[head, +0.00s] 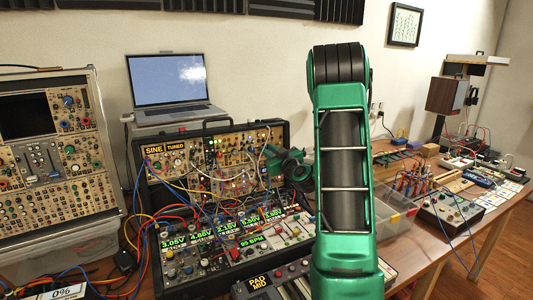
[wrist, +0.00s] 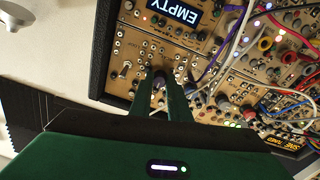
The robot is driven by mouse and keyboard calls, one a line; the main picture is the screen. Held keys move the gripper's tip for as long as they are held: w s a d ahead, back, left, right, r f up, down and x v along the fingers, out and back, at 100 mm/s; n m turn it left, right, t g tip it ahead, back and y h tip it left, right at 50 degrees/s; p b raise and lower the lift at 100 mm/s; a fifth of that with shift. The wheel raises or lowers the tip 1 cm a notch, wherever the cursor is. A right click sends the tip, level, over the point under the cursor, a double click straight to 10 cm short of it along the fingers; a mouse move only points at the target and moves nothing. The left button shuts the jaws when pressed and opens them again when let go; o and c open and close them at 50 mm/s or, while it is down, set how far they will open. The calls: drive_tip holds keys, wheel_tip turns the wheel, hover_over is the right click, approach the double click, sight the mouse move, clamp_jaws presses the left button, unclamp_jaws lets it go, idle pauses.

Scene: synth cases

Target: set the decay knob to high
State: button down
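The wooden-faced synth case stands on the bench in the head view, its top edge (head: 225,133) facing the laptop. My gripper (head: 288,162) is at the right part of its upper panel. In the wrist view my two green fingers (wrist: 159,78) point at the panel, a narrow gap apart. A small dark knob (wrist: 158,84) shows between them. I cannot tell whether they touch it. No label reading decay is legible, and the knob's pointer cannot be read. A display (wrist: 180,12) reading EMPTY is on the panel above the fingers.
Patch cables (wrist: 228,45) cross the panel right of the fingers, and a toggle switch (wrist: 125,70) is to their left. A laptop (head: 168,80) stands behind the case. A clear bin (head: 395,210) is at its right. My arm hides part of the bench.

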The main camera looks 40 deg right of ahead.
drive_tip(key=shift+m, duration=0.4)
drive_tip(key=m, duration=0.6)
drive_tip(key=m+g, duration=0.1)
drive_tip(key=m, duration=0.5)
drive_tip(key=m+h, duration=0.1)
drive_tip(key=m, duration=0.5)
drive_tip(key=shift+w+a+g, duration=0.15)
drive_tip(key=shift+a+g, duration=0.2)
drive_tip(key=shift+g, duration=0.05)
drive_tip(key=c, duration=1.7)
unclamp_jaws()
drive_tip(key=shift+o, duration=0.2)
drive_tip(key=shift+r, duration=0.1)
drive_tip(key=shift+d, duration=0.1)
